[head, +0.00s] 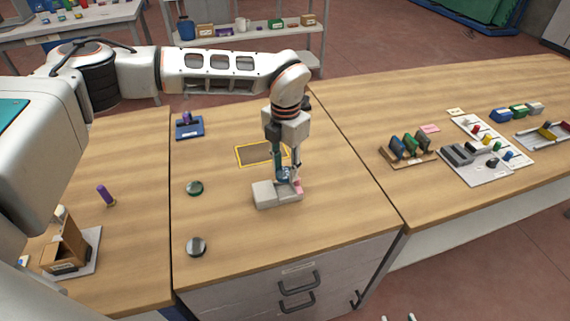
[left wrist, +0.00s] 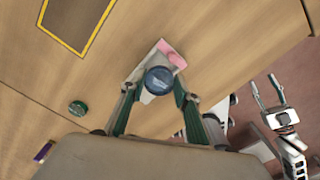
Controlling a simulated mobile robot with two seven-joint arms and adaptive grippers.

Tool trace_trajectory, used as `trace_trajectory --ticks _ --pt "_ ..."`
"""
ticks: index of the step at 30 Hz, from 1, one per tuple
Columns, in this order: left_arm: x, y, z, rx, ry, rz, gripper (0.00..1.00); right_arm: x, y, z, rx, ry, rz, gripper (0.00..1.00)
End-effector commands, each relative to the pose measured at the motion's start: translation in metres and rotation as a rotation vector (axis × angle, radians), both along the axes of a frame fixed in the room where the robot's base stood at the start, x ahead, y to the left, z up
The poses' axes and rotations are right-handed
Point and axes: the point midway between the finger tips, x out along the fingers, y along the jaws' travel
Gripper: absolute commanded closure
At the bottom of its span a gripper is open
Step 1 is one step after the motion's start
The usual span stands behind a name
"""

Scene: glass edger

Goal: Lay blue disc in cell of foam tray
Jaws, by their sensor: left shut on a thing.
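My left gripper (head: 287,176) points down just above a pale grey block (head: 268,195) on the middle table. In the left wrist view its two fingers (left wrist: 158,92) are shut on a round blue disc (left wrist: 159,79). In that view the disc is in front of the pale block (left wrist: 150,60), which carries a pink piece (left wrist: 172,53). The head view barely shows the disc between the fingers. I cannot tell whether the disc touches the block. No foam tray with cells is clearly recognisable. My right gripper (left wrist: 267,95) is open and empty, beyond the table edge.
A yellow-bordered rectangle (head: 241,154) lies behind the block. A green disc (head: 195,188) and a dark disc (head: 196,247) lie to the left. A blue stand (head: 190,128) is at the back left. The table's front right is clear.

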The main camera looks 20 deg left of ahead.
Motion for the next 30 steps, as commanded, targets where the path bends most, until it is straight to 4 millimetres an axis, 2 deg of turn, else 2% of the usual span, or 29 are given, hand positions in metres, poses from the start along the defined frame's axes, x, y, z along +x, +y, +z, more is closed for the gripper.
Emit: trace_trajectory --ticks 5,15,30 --pt "0.000 0.000 -0.015 0.000 0.000 0.000 0.91 0.001 0.008 -0.004 0.008 -0.010 0.014 0.60" --pt "0.000 0.000 -0.038 -0.001 0.000 -0.001 0.91 0.003 0.006 -0.016 0.005 -0.014 0.016 0.60" --pt "0.000 0.000 -0.042 0.000 -0.001 -0.001 0.91 0.001 0.004 -0.022 0.000 -0.007 0.014 0.60"
